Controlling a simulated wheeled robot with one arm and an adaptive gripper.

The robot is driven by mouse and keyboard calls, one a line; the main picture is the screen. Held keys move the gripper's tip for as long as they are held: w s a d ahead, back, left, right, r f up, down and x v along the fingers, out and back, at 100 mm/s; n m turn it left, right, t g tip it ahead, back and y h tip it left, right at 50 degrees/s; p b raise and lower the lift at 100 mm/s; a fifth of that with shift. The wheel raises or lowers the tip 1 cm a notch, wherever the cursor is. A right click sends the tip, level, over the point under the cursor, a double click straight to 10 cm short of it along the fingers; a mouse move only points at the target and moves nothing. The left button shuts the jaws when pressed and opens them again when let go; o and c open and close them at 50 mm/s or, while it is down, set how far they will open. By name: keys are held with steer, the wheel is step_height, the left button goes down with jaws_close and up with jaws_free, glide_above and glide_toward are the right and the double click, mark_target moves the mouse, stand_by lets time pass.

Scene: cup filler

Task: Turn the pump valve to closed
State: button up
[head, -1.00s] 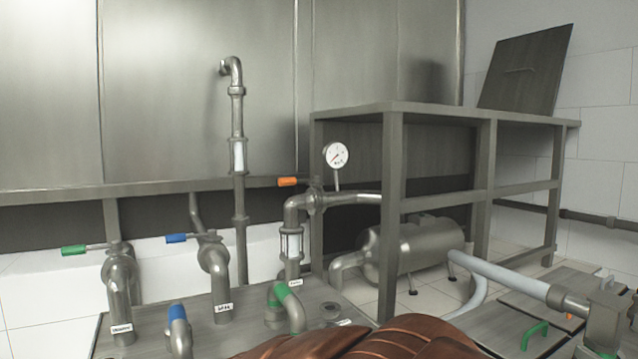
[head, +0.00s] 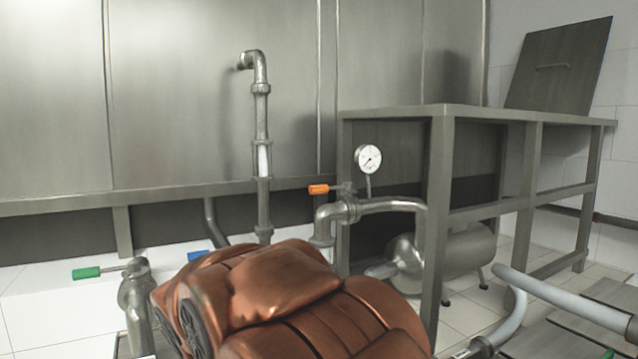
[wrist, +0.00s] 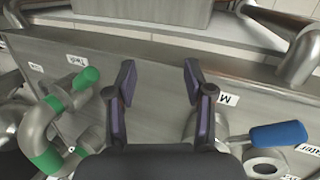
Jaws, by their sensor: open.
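My gripper (wrist: 160,82) is open and empty in the wrist view, its two dark fingers apart over a bare metal panel (wrist: 150,122). Left of it are a green handle (wrist: 86,79) and a pipe with a green band; right of it is a blue handle (wrist: 278,136). Neither touches the fingers. In the head view, valves with an orange handle (head: 318,189), a blue handle (head: 197,255) and a green handle (head: 86,272) show. No readable label tells which is the pump valve. My copper-coloured arm hides the gripper and the lower pipes there.
A gauge (head: 368,158) stands above the pipe (head: 390,204) by the orange handle. A metal table frame (head: 437,215) stands on the right, with a tank (head: 460,250) below. A tall pipe (head: 261,115) rises before the steel wall. Pale hoses (head: 565,298) cross the lower right.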

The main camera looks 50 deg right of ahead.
steer(key=w+d+r+m+h+p, duration=0.3)
steer(key=w+d+r+h+p, duration=0.15)
steer(key=w+d+r, duration=0.65)
steer(key=w+d+r+m+h+p, duration=0.4)
steer(key=w+d+r, duration=0.4)
steer(key=w+d, duration=0.5)
steer(key=m+g+h+p, duration=0.3)
steer(key=m+h+p, duration=0.2)
steer(key=m+p, duration=0.55)
glide_toward(325, 190)
steer(key=shift+w+d+f+n+p, duration=0.2)
steer(key=shift+w+d+n+p, duration=0.35)
steer(key=shift+d+p, duration=0.15)
steer(key=shift+s+d, duration=0.15)
steer(key=shift+d, duration=0.05)
steer(key=p+x, duration=0.2)
steer(key=x, duration=0.4)
steer(key=shift+d+r+p, duration=0.1)
steer(key=shift+r+p, duration=0.1)
steer(key=shift+p, duration=0.1)
steer(key=shift+s+d+f, duration=0.15)
steer(key=shift+s+d, duration=0.1)
steer(key=shift+d, duration=0.3)
steer(key=shift+c, duration=0.4)
jaws_close()
